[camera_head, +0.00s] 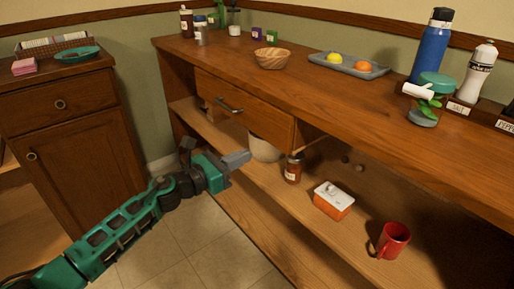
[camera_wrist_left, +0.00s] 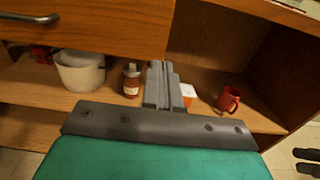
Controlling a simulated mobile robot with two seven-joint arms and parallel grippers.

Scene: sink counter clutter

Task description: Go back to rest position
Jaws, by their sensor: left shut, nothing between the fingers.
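My left gripper (camera_head: 237,160) is green with grey fingers. It reaches in from the lower left in the head view and hangs in front of the counter's lower shelf, just below the drawer. Its fingers are shut and empty; they also show in the left wrist view (camera_wrist_left: 160,85), pointing toward the shelf. My right gripper is in neither view.
The drawer (camera_head: 241,109) with its metal handle is close above the gripper. The lower shelf holds a pale pot (camera_head: 264,149), a brown jar (camera_head: 293,169), an orange-and-white box (camera_head: 333,201) and a red mug (camera_head: 393,240). Open tiled floor (camera_head: 195,240) lies left of the counter.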

